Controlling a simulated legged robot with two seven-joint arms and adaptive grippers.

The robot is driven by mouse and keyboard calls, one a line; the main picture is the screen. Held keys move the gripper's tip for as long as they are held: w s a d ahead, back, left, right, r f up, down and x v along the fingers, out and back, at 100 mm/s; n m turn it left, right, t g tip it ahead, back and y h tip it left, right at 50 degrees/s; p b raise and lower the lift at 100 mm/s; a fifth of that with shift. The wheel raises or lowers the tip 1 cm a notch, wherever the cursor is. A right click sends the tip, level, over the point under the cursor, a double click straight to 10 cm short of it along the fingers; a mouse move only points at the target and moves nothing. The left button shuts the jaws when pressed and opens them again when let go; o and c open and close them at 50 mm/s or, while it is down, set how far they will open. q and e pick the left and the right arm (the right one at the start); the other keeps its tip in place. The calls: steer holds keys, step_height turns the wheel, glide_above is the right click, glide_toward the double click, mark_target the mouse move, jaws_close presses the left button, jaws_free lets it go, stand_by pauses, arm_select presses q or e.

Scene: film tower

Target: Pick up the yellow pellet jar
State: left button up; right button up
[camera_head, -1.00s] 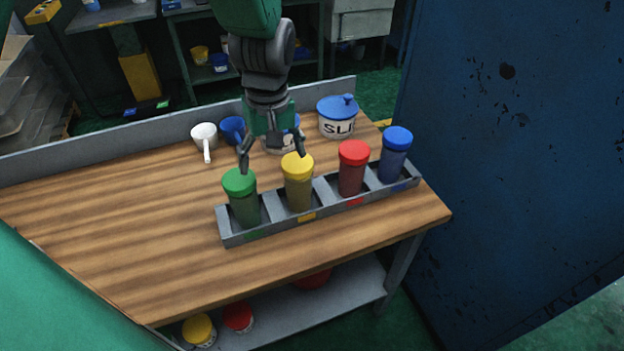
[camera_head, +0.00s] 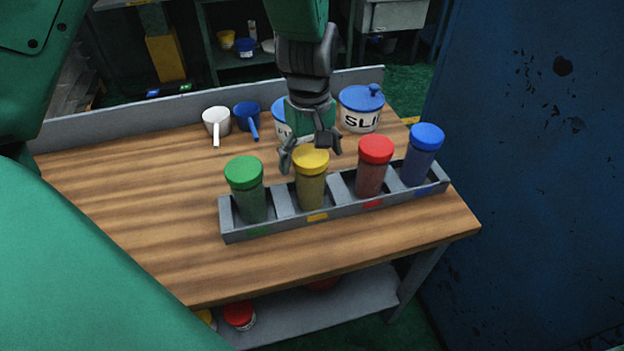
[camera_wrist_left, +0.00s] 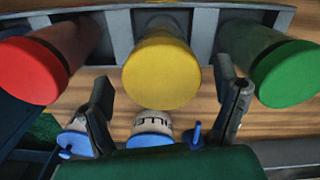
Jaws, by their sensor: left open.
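The yellow pellet jar (camera_head: 311,187) stands upright in the grey rack, in the slot with the yellow label, between the green jar (camera_head: 248,190) and the red jar (camera_head: 373,166). My left gripper (camera_head: 310,151) is open and empty, just behind and above the yellow lid. In the left wrist view the yellow jar (camera_wrist_left: 161,70) is at top centre, and the open fingers (camera_wrist_left: 168,103) lie to either side below its lid. I cannot tell whether they touch it. My right gripper is not in view.
The grey rack (camera_head: 290,222) also holds a blue-lidded jar (camera_head: 422,155) at its right end. Behind stand a white scoop (camera_head: 216,122), a blue scoop (camera_head: 247,117) and blue-lidded tubs (camera_head: 361,109). The bench's left (camera_head: 130,210) is clear. A blue wall (camera_head: 540,180) stands at right.

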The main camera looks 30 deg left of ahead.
arm_select(q)
step_height(320, 180, down, 4)
steer(key=shift+w+a+f, duration=0.1)
steer(key=shift+a+f, duration=0.05)
steer(key=shift+f, duration=0.05)
steer(key=shift+r, duration=0.1)
steer(key=c, duration=1.4)
